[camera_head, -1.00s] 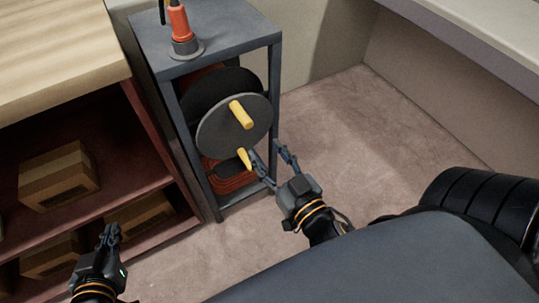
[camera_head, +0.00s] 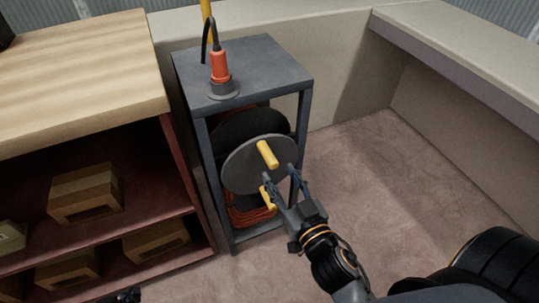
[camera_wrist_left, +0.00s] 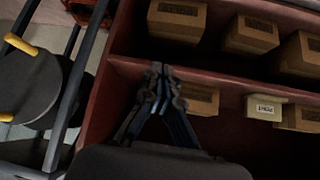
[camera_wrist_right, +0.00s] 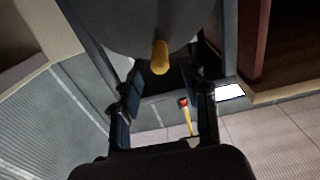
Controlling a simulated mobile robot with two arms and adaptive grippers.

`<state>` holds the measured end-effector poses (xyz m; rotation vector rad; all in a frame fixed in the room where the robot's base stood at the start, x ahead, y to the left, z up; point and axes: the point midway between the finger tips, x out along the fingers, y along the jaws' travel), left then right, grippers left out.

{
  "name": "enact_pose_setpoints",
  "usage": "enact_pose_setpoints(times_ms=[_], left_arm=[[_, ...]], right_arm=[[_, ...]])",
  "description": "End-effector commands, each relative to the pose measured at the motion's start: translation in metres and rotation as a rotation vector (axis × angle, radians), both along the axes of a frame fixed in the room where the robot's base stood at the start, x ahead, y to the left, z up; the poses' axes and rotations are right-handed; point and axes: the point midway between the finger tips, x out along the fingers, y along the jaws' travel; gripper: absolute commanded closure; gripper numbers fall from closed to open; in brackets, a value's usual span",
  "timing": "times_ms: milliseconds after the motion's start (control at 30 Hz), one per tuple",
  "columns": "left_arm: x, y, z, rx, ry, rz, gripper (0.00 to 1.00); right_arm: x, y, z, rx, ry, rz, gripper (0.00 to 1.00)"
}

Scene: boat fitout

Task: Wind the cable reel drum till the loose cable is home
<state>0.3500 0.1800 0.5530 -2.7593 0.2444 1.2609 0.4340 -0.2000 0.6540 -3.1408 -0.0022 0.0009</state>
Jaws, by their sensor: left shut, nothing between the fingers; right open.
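The reel drum has a round grey face (camera_head: 240,168) inside a dark metal stand (camera_head: 250,68). Two yellow handles stick out of it: an upper one (camera_head: 267,153) and a lower one (camera_head: 267,198). Loose orange cable (camera_head: 250,216) lies at the stand's base below the drum. My right gripper (camera_head: 280,174) is open in front of the drum's lower part. In the right wrist view, a yellow handle (camera_wrist_right: 160,58) shows ahead between the spread fingers, which hold nothing. My left gripper (camera_wrist_left: 160,72) is shut and empty, by the shelf; only its tip shows at the head view's bottom edge.
A wooden-topped shelf unit (camera_head: 80,70) with several cardboard boxes (camera_head: 85,192) stands left of the stand. An orange plug (camera_head: 220,68) with a black cable sits on the stand's top. Open carpet (camera_head: 385,180) lies to the right, below a bench (camera_head: 470,60).

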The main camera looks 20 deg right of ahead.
Motion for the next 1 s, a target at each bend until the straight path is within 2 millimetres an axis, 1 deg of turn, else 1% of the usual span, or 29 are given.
enact_pose_setpoints(times_ms=[133,500,867,900,1000], left_arm=[[-0.013,0.005,-0.006,0.015,0.068,0.006,1.00],[-0.046,0.015,-0.018,0.049,0.233,0.019,1.00],[-0.080,0.025,-0.024,0.081,0.387,0.031,1.00],[-0.082,0.026,-0.024,0.083,0.400,0.033,1.00],[-0.081,0.025,-0.021,0.083,0.395,0.032,1.00]], right_arm=[[0.011,0.000,0.002,-0.003,-0.001,0.000,0.55],[0.027,0.000,0.001,-0.001,0.000,-0.001,0.55],[0.049,0.000,0.002,0.000,-0.001,-0.002,0.55],[0.052,0.000,0.002,-0.001,-0.002,-0.002,0.55],[0.060,0.000,0.002,-0.001,-0.002,-0.002,0.55]])
